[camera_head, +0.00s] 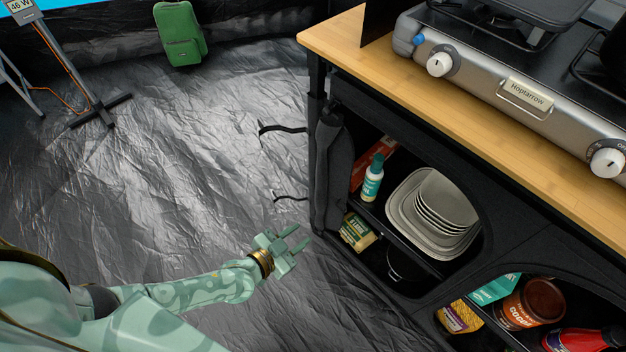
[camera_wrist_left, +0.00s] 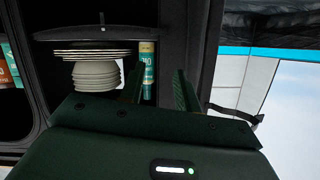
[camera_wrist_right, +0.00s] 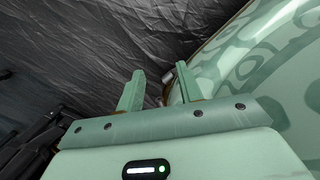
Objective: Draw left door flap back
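The left door flap (camera_head: 328,172) is dark grey fabric, hanging bunched in a narrow upright bundle at the left edge of the kitchen unit's left compartment. The compartment's contents show beside it. Two black straps, an upper one (camera_head: 283,128) and a lower one (camera_head: 290,198), stick out to the left near it. My left gripper (camera_head: 299,238) is open and empty, just below and left of the flap's lower end, apart from it in the head view. Its spread fingers (camera_wrist_left: 160,88) show in the left wrist view before the compartment. My right gripper (camera_wrist_right: 158,88) is open and empty, over the floor.
The compartment holds stacked plates (camera_head: 440,205), a teal-capped bottle (camera_head: 372,180) and packets. The wooden worktop (camera_head: 400,85) overhangs it, with a stove (camera_head: 510,90) on top.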

